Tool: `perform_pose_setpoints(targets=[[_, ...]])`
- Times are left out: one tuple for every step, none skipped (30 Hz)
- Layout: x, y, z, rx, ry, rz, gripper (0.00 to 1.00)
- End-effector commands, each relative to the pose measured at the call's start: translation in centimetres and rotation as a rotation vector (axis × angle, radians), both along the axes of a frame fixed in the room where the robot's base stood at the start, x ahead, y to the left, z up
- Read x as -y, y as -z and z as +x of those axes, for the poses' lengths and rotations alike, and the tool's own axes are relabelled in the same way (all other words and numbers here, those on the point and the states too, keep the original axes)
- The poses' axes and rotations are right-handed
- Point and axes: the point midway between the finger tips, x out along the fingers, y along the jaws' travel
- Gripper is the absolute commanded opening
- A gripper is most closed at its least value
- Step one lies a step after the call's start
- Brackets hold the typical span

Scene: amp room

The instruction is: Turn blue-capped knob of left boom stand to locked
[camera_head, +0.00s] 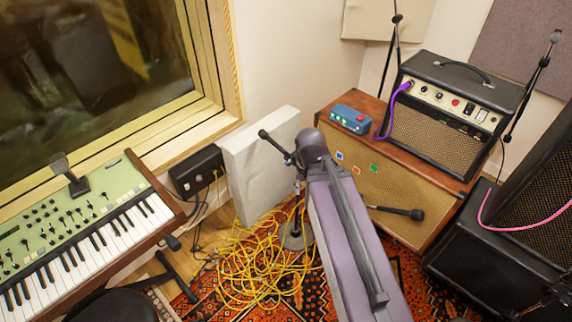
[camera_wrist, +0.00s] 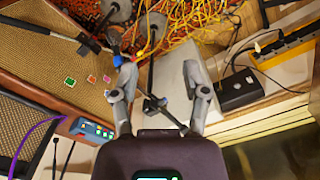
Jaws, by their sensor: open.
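In the wrist view, my gripper (camera_wrist: 160,72) is open, its two grey fingers spread apart. A dark boom-stand pole (camera_wrist: 150,75) shows between the fingers. A small blue spot, apparently the blue-capped knob (camera_wrist: 118,60), shows beside the tip of the left finger; I cannot tell whether they touch or how the knob is turned. In the head view, the left boom stand's boom (camera_head: 272,142) emerges to the left of my arm end, and its round base (camera_head: 296,236) is on the rug. My arm hides the gripper and the knob there.
A loose tangle of yellow cable (camera_head: 250,265) covers the rug around the stand. A pale panel (camera_head: 255,160) stands behind it. A wooden cabinet (camera_head: 400,195) with a blue pedal (camera_head: 351,118) and an amp (camera_head: 450,110) is to the right. A keyboard (camera_head: 85,235) is at left.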

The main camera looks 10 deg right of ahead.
Motion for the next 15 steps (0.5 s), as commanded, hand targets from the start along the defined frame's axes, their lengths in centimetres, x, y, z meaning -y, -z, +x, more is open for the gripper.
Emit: perform_pose_setpoints(targets=[[0.0,0.0,0.0,0.000,-0.001,-0.001,0.70],[0.0,0.1,0.0,0.000,-0.002,-0.002,0.70],[0.0,0.2,0.1,0.001,-0.005,-0.004,0.70],[0.0,0.3,0.1,0.001,-0.009,-0.007,0.70],[0.0,0.5,0.2,0.001,-0.014,-0.011,0.70],[0.0,0.8,0.3,0.002,-0.022,-0.019,0.70],[0.1,1.0,0.4,0.003,-0.029,-0.026,0.70],[0.1,1.3,0.6,0.004,-0.038,-0.035,0.70],[0.2,1.7,0.8,0.005,-0.054,-0.049,0.70],[0.2,2.1,0.9,0.006,-0.066,-0.061,0.70],[0.2,2.5,1.1,0.007,-0.079,-0.075,0.70],[0.3,3.0,1.4,0.009,-0.101,-0.095,0.70],[0.4,3.5,1.7,0.010,-0.120,-0.113,0.70],[0.4,4.0,1.9,0.010,-0.140,-0.131,0.70],[0.5,4.6,2.3,0.011,-0.169,-0.157,0.70]])
